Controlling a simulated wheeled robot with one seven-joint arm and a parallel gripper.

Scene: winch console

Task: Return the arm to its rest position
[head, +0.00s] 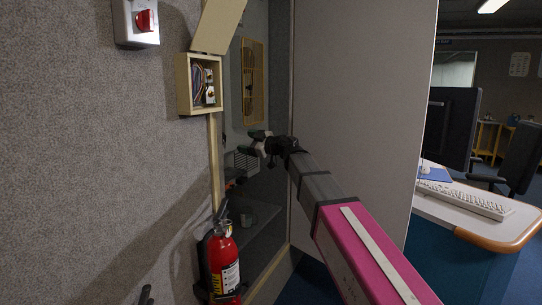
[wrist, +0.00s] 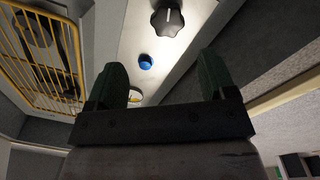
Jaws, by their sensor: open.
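My gripper (head: 256,142) is at the end of my outstretched arm in the head view, in front of the open grey cabinet (head: 262,195). In the wrist view my gripper (wrist: 168,80) shows two green fingers spread apart with nothing between them. Beyond the fingers is a pale panel with a black knob (wrist: 168,17), a blue button (wrist: 146,62) and a round pale fitting (wrist: 135,96) partly behind the left finger. I cannot tell any contact between the fingers and the panel.
A yellow guard grille (wrist: 48,50) is left of the panel. An open beige wiring box (head: 201,85), a red-button box (head: 139,22) and a fire extinguisher (head: 220,262) line the left wall. A large grey door (head: 365,100) and a desk with a keyboard (head: 465,199) are right.

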